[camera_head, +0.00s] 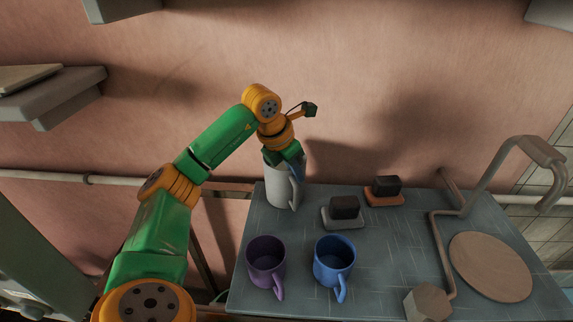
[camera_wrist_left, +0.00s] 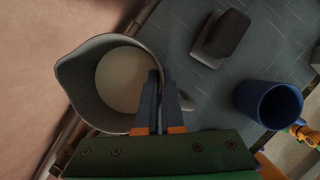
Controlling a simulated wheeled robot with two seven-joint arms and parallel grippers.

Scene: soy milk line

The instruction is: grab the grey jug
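The grey jug (camera_head: 281,188) stands upright at the back left of the table, its handle to the right. In the left wrist view the jug (camera_wrist_left: 82,85) is seen from above, open, with a pale round area inside. My left gripper (camera_head: 294,166) points down at the handle side of its rim. In the left wrist view its two fingers (camera_wrist_left: 160,78) are close together, with the jug's rim by the handle between them. They hide part of the handle. My right gripper is not in view.
A purple mug (camera_head: 265,257) and a blue mug (camera_head: 334,254) stand at the front of the table (camera_head: 395,255). Two dark blocks on small bases (camera_head: 343,219) (camera_head: 383,198) sit right of the jug. A bent pipe (camera_head: 443,250) and a round disc (camera_head: 490,267) are at right.

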